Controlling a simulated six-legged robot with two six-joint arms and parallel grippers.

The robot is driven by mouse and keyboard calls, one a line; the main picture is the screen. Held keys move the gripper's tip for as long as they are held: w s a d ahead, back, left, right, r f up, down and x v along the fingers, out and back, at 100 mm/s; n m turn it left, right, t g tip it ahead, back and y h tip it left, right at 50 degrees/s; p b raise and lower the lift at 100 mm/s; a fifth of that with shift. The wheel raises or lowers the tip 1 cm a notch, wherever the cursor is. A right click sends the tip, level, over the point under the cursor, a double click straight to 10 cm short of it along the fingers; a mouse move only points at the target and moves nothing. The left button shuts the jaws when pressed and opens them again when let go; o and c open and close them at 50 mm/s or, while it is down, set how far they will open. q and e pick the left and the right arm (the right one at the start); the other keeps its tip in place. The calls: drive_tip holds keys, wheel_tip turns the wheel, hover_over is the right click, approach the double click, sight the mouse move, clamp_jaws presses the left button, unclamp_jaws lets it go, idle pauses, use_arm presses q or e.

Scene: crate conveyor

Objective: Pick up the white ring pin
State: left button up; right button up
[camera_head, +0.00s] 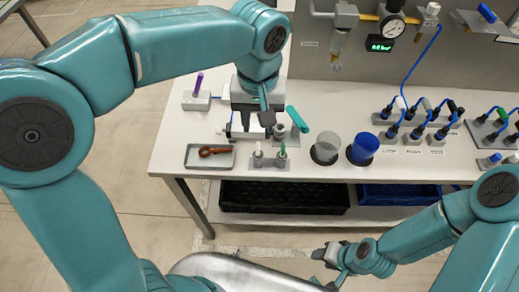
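A small pin with a white top (258,153) stands upright in a grey block (268,162) near the table's front edge. It looks like the white ring pin, but its ring is too small to make out. A green-topped pin (282,151) stands to its right in the same block. My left gripper (267,120) points down just behind the block, above and apart from the white pin. Its fingers overlap in this view, so its opening is unclear. My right gripper (326,257) is low in front of the table, away from the pins; its opening is also unclear.
A grey tray (190,155) with a brown tool (215,151) lies left of the block. Blocks with blue tubes (412,134) stand farther right. Black and blue crates sit below the tabletop.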

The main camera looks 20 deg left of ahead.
sight(258, 144)
use_arm(q)
wheel_tip(258, 144, down, 4)
drive_tip(key=shift+w+r, duration=0.1)
drive_tip(key=shift+w, duration=0.05)
drive_tip(key=shift+f, duration=0.5)
wheel_tip(258, 144, down, 5)
drive_tip(key=shift+w+a+f, duration=0.1)
drive_tip(key=shift+a, duration=0.05)
clamp_jaws()
